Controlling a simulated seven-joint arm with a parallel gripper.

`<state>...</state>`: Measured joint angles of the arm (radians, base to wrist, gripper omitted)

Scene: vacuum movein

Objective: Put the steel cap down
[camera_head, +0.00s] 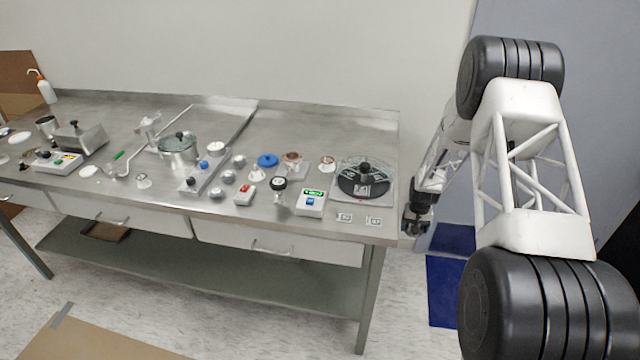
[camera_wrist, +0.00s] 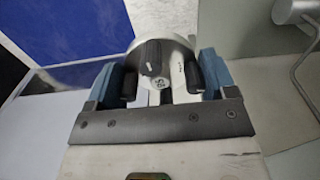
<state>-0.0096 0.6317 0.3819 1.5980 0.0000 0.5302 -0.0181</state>
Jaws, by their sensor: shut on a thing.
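The steel cap (camera_wrist: 175,58) is a round silver disc with a black knob and a small printed label. In the wrist view it sits between the two blue-and-black fingers of my gripper (camera_wrist: 162,86), which is shut on it. In the head view my gripper (camera_head: 416,222) hangs just off the right end of the steel table (camera_head: 330,118), near table-top height. The cap is too small and dark to make out there.
Near the table's right end are a round dark plate under a clear cover (camera_head: 363,180), a green-and-blue button box (camera_head: 311,203) and two small labels. A pot (camera_head: 178,148) and several small parts crowd the middle. The back right tabletop is clear. Blue mats (camera_head: 443,285) lie on the floor.

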